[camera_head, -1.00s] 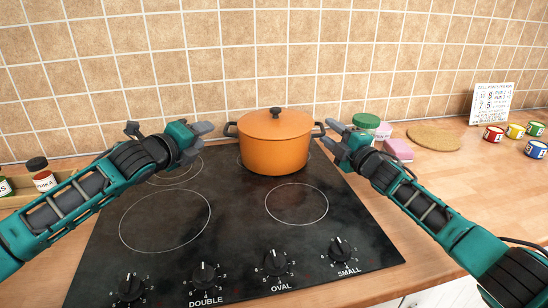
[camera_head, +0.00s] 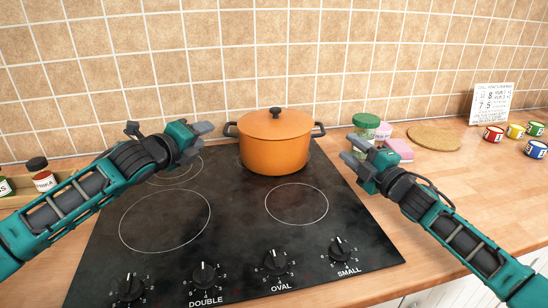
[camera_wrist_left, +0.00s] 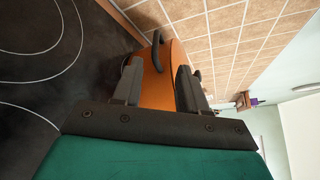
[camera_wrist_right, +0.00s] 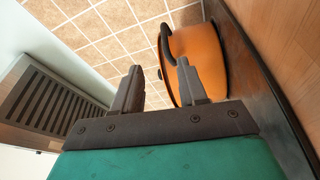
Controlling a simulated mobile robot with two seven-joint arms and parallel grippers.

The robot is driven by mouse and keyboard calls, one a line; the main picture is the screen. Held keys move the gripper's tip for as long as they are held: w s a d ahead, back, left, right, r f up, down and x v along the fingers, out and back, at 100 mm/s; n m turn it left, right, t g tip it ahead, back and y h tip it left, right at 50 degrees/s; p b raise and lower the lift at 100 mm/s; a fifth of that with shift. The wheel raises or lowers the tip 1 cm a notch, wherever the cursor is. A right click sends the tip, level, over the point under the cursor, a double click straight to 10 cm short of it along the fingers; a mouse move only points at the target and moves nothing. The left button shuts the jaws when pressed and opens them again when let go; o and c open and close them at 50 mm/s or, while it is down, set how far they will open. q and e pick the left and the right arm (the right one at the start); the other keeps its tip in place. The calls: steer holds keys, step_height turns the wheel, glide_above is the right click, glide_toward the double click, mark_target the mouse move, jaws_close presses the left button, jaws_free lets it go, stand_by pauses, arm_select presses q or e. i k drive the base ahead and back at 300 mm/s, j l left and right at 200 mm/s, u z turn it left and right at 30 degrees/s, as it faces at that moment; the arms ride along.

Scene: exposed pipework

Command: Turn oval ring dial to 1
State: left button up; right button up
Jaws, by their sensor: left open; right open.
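The oval ring dial (camera_head: 276,262) is a black knob with white numbers around it, above the label OVAL at the front edge of the black cooktop (camera_head: 245,232). No gripper is near it. My left gripper (camera_head: 205,136) is open and empty, left of the orange pot (camera_head: 274,145). It also shows in the left wrist view (camera_wrist_left: 158,85), with the pot beyond its fingers. My right gripper (camera_head: 352,152) is open and empty, right of the pot over the cooktop's right edge. It also shows in the right wrist view (camera_wrist_right: 160,88).
Other dials stand in the same row: DOUBLE (camera_head: 204,275), SMALL (camera_head: 339,248) and one at far left (camera_head: 130,288). A green-lidded jar (camera_head: 366,127) and pink sponge (camera_head: 399,149) lie behind my right gripper. The space above the front cooktop is clear.

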mark_target(275, 264)
steer(key=k+l, duration=1.1)
steer(key=k, duration=0.2)
